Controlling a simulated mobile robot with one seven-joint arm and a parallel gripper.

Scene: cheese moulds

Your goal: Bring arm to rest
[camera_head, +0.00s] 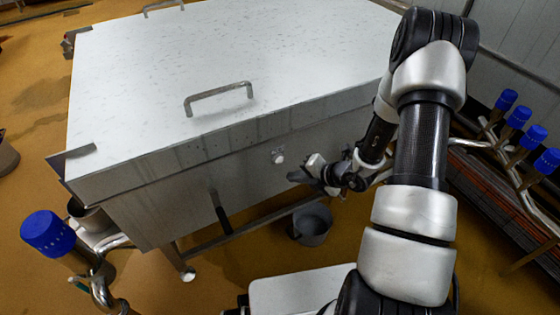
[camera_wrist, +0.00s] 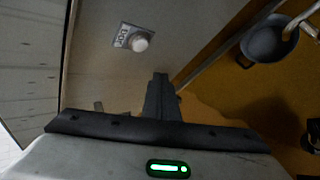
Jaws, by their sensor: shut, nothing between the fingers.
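My gripper (camera_head: 298,176) is in front of the near side of a large steel vat, left of my forearm in the head view. Its closed fingers (camera_wrist: 160,88) point toward the vat's side panel in the wrist view. Nothing shows between them. A round white knob (camera_head: 278,157) sits on the vat's side close to the fingertips. It also shows in the wrist view (camera_wrist: 140,42) on a small labelled plate, beyond the fingers. I cannot tell the exact gap between fingers and panel.
The vat's flat lid (camera_head: 230,60) carries a handle (camera_head: 218,97) near its front edge. A grey bucket (camera_head: 312,226) stands on the floor below my gripper. Pipes with blue caps stand at right (camera_head: 518,117) and at lower left (camera_head: 47,232). Brown floor is open at far left.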

